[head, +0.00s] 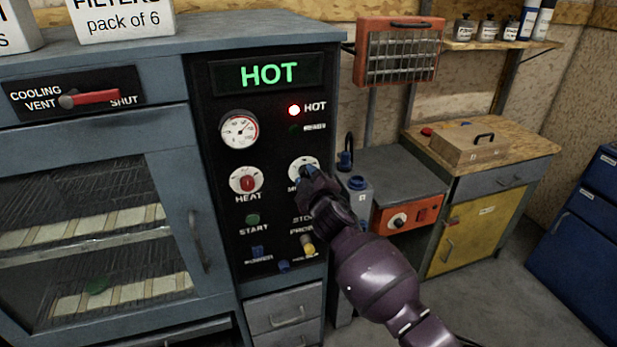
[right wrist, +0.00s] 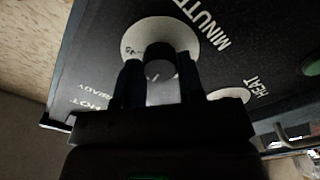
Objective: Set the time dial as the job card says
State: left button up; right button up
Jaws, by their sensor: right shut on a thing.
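The time dial (head: 301,164) is a white disc on the black control panel, right of the red-knobbed heat dial (head: 247,182). My right gripper (head: 308,180) is at it and covers most of its label. In the right wrist view the dial (right wrist: 188,32) has the word MINUTE beside it, partly cut off. There my right gripper (right wrist: 160,88) is shut on the dark knob (right wrist: 160,58), one finger on each side. The dial's pointer setting cannot be read. No job card can be made out. My left gripper is not in view.
The panel display (head: 269,74) reads HOT and a red lamp (head: 294,110) is lit by HOT. A round gauge (head: 239,130) sits above the heat dial. The start button (head: 252,220) and a yellow knob (head: 308,249) are below.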

jog(key=n, duration=0.5)
jog(key=shift+n+p, duration=0.3)
jog(key=shift+n, duration=1.8)
jog(key=shift+p, duration=0.3)
jog(key=o, duration=0.9)
jog(key=shift+s, duration=0.1)
jog(key=v, duration=1)
jog(key=shift+s+d, duration=0.15)
jog(key=shift+s, duration=0.2)
